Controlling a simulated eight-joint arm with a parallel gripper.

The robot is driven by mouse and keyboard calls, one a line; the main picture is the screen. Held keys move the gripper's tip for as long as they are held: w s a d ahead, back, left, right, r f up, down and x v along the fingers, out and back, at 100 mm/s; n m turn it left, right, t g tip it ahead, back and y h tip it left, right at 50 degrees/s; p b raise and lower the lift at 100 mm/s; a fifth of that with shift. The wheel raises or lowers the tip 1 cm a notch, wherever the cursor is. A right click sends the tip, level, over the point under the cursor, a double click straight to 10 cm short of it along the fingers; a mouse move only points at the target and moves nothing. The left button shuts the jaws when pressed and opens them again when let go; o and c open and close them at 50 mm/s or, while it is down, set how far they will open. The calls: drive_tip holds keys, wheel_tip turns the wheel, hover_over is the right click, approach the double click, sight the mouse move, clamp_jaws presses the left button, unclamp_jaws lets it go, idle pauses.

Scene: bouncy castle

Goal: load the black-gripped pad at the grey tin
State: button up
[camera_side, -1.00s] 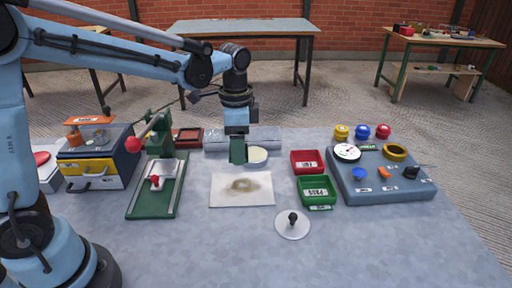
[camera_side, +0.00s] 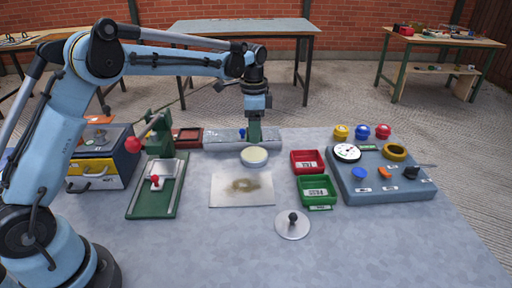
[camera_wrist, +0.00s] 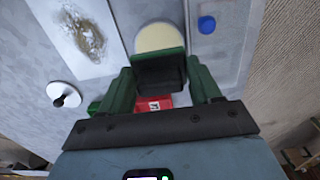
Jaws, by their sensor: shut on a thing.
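The grey tin (camera_side: 254,158), round with a cream top, stands on the table behind a white stained sheet. Its cream top also shows in the wrist view (camera_wrist: 159,36). My gripper (camera_side: 254,139) has green fingers and appears just above or behind the tin in the side view. In the wrist view my gripper (camera_wrist: 162,82) is shut on a dark block, which looks like the grip of the black-gripped pad (camera_wrist: 158,70). The pad's underside is hidden. I cannot tell whether the pad touches the tin.
The stained sheet (camera_side: 228,198) lies in front. A pale disc with a black knob (camera_side: 292,230) is nearer. Red (camera_side: 307,170) and green (camera_side: 316,204) trays and a grey control panel (camera_side: 400,191) stand right. A green press (camera_side: 141,205) stands left. A blue knob (camera_wrist: 206,24) is beside the tin.

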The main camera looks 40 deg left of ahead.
sight(254, 154)
drive_tip(key=shift+f, duration=2.4)
drive_tip(key=shift+f, duration=0.65)
idle(0.4)
drive_tip(key=shift+r, duration=3.55)
